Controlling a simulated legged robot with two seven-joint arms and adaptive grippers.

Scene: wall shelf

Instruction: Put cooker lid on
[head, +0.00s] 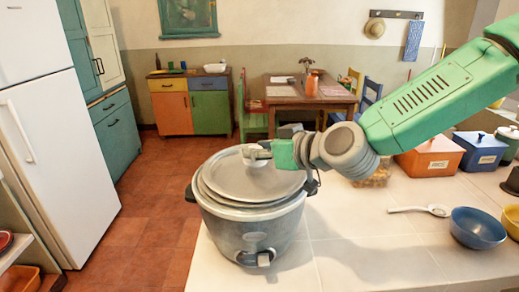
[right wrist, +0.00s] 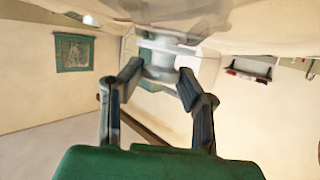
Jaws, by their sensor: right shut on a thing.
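The grey cooker (head: 248,228) stands at the left end of the white counter, with a dial on its front. The round grey lid (head: 235,181) is over the cooker's top; whether its rim sits fully on the cooker is hard to tell. My right gripper (head: 258,154) reaches in from the right and is shut on the lid's knob. In the right wrist view, the knob (right wrist: 160,62) is between the two dark fingers and the lid's underside or rim fills the top edge. My left gripper is not in view.
A white spoon (head: 420,210), a blue bowl (head: 477,228) and a yellow bowl (head: 512,220) are on the counter at right. Orange (head: 430,158) and blue (head: 480,150) canisters stand behind them. The counter between cooker and spoon is clear.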

